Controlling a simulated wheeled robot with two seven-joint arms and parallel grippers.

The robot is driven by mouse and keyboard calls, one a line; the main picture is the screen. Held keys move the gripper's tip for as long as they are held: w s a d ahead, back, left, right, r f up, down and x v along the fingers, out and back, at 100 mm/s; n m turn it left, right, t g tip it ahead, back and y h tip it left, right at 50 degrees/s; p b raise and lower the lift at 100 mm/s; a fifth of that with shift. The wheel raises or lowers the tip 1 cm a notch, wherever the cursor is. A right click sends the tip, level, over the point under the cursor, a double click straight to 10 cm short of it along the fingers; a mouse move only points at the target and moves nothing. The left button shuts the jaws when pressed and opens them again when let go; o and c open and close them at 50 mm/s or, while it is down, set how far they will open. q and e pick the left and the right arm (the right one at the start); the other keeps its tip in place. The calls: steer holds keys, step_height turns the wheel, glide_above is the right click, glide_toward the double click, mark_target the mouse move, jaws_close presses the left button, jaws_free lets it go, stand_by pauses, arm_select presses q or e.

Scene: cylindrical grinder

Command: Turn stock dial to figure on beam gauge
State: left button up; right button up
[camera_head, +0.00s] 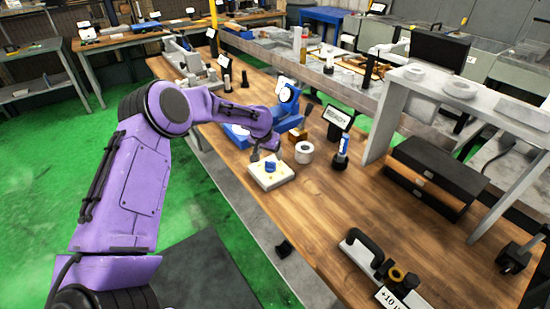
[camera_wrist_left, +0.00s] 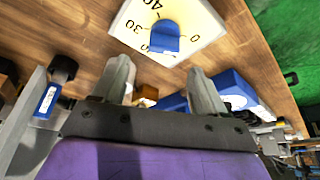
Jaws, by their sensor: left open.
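The stock dial is a white square plate (camera_head: 279,182) with a blue knob (camera_head: 270,167), lying on the wooden bench. The wrist view shows the plate (camera_wrist_left: 199,25) with 40, 30 and 0 readable and the blue knob (camera_wrist_left: 165,38) partly covering another number. My left gripper (camera_head: 263,152) is over the far side of the plate. In the wrist view its fingers (camera_wrist_left: 160,68) are apart with nothing between them, and the knob lies beyond their tips. A card reading +10 (camera_head: 389,298), cut off at the frame edge, stands by a black-handled beam device (camera_head: 362,254), perhaps the beam gauge.
A white ring (camera_head: 304,152), a blue-and-black upright piece (camera_head: 342,150) and a READY sign (camera_head: 337,117) stand near the dial. A blue device with a round face (camera_head: 287,95) is behind.

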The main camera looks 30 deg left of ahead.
mark_target(270, 161)
arm_select(q)
steer(key=x, duration=0.6)
steer(key=shift+a+f+p, duration=0.25)
steer(key=shift+a+p, duration=0.1)
steer(key=shift+a, duration=0.05)
steer(key=shift+w+f, duration=0.25)
steer(key=shift+f, duration=0.05)
steer(key=shift+s+d+r, duration=0.2)
steer(key=shift+s+r, duration=0.05)
steer(key=shift+f, duration=0.1)
steer(key=c, duration=1)
